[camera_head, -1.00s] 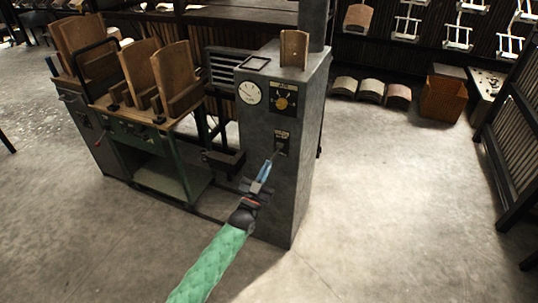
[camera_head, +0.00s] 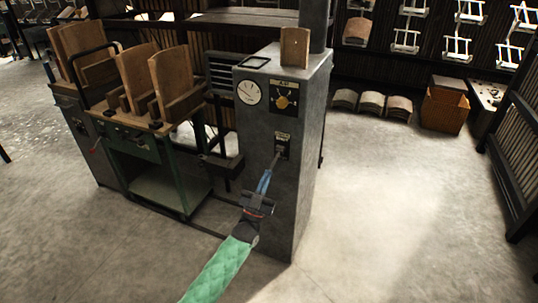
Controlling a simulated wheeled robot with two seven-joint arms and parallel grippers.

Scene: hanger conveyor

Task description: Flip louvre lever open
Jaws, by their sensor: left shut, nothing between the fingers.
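The grey control cabinet (camera_head: 262,125) stands in the middle. On its front is a small dark lever plate (camera_head: 282,146), with a thin light lever (camera_head: 275,160) slanting down and left from it. My left gripper (camera_head: 267,176) comes up from below, with its blue fingers shut and empty. The fingertips are at the lower end of the lever; I cannot tell whether they touch it. My right gripper is not in view.
A round dial (camera_head: 249,92) and a yellow knob (camera_head: 283,102) sit higher on the cabinet. A green cart (camera_head: 150,150) with wooden chair parts stands at the left. Open floor (camera_head: 400,200) lies at the right, before an orange-brown bin (camera_head: 443,108).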

